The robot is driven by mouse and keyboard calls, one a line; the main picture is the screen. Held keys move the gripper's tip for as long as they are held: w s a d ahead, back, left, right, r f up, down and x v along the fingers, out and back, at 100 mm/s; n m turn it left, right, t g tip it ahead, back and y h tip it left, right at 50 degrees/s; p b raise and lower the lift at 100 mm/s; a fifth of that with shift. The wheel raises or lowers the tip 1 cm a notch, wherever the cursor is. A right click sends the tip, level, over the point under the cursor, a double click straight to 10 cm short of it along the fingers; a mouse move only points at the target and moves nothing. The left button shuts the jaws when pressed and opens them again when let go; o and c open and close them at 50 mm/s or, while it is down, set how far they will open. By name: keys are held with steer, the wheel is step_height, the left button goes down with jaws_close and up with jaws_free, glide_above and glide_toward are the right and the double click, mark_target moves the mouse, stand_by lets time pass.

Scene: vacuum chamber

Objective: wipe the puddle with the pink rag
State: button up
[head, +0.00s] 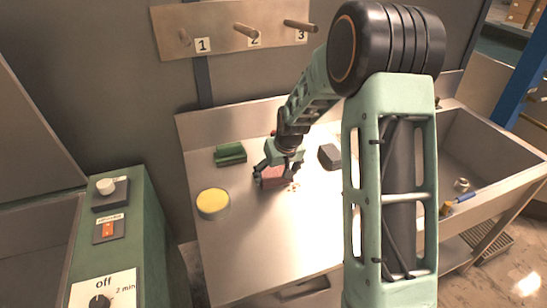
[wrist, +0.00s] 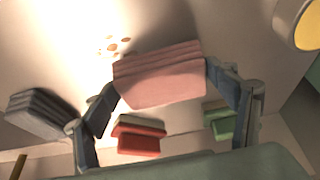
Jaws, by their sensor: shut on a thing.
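The pink rag (head: 272,177) is a folded, layered block. It is pinched between the two fingers of my gripper (head: 274,174), one finger at each end, as the wrist view shows for the rag (wrist: 160,84) and gripper (wrist: 161,82). The puddle (head: 293,187) is a small group of orange-brown spots on the steel worktop. In the wrist view the puddle (wrist: 113,45) lies just beyond the rag's upper left edge, uncovered there. I cannot tell whether the rag touches the worktop.
A green folded block (head: 230,154), a dark grey one (head: 330,157) and a red one (wrist: 139,142) lie around my gripper. A yellow-topped round tin (head: 212,203) stands left on the worktop (head: 240,255). A sink (head: 485,150) is at right; numbered pegs (head: 246,31) are on the wall.

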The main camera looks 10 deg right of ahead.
steer(key=shift+w+d+r+p, duration=0.1)
steer(key=shift+d+r+p, duration=0.1)
steer(key=shift+r, duration=0.4)
steer(key=shift+d+r+p, duration=0.1)
steer(key=shift+r+p, duration=0.1)
steer(key=shift+r, duration=0.4)
steer(key=shift+r+p, duration=1.15)
steer(key=shift+r, duration=1.05)
steer(key=shift+f, duration=0.1)
